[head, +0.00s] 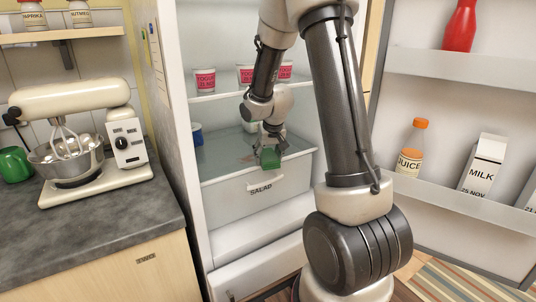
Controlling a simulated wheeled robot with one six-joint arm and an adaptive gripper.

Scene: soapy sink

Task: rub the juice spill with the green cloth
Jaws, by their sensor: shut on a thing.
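My gripper (268,138) is inside the open fridge, shut on the green cloth (270,158). The cloth is near the front edge of the glass shelf (222,155) above the salad drawer. I cannot tell whether it touches the glass. A small reddish-brown patch (247,158) on the shelf just left of the cloth looks like the juice spill. Its full extent is unclear, and the gripper and cloth may hide part of it.
Yogurt cups (205,80) stand on the shelf above. A blue container (196,134) is at the lower shelf's left. The salad drawer (262,190) is below. The open door at right holds a juice bottle (412,147) and milk carton (483,165). A counter with a mixer (85,130) is left.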

